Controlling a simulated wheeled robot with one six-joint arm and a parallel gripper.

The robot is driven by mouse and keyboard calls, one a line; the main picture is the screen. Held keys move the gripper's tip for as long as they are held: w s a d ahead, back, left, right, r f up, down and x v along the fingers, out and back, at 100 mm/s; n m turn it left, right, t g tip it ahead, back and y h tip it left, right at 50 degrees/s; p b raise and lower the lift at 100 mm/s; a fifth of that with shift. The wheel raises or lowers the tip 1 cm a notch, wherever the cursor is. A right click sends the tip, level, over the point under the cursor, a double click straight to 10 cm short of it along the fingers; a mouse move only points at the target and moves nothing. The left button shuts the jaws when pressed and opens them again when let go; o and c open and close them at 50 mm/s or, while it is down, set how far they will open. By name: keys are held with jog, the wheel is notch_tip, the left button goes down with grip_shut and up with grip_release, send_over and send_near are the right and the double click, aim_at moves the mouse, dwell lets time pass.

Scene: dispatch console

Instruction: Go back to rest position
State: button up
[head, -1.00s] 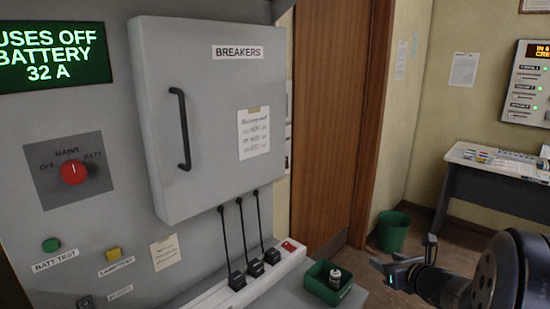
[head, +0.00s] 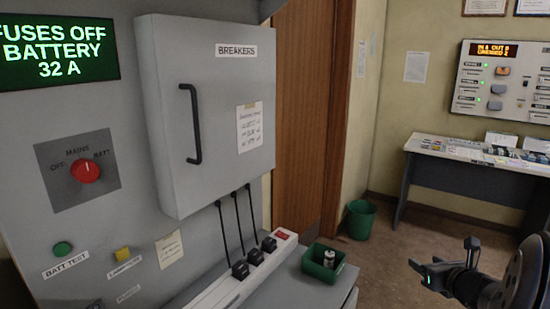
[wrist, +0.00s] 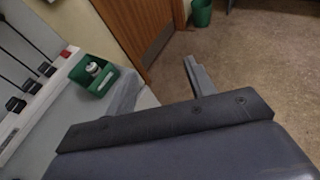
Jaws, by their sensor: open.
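My gripper (head: 440,272) is at the lower right of the head view, raised in front of the brown floor. Its jaws are apart and nothing shows between them. It is to the right of the green tray and touches nothing that I can see. In the wrist view one finger (wrist: 198,76) shows over the floor; the palm fills the bottom of that picture.
The grey breaker cabinet (head: 215,110) is closed at left. A power strip (head: 215,290) with several black plugs lies below it. A green tray (head: 341,274) holds a small canister (head: 329,259). A green bin (head: 361,219), wooden door (head: 305,110) and desk (head: 430,150) stand behind. Open floor lies between.

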jog(key=w+a+f+n+y, duration=0.1)
jog(key=a+f, duration=0.2)
jog(key=a, duration=0.5)
jog(key=w+a+f+n+y, duration=0.1)
jog(key=a+f, duration=0.2)
jog(key=a, duration=0.5)
jog(key=shift+w+a+g, duration=0.15)
jog(key=shift+a+g, duration=0.15)
jog(key=shift+a, duration=0.05)
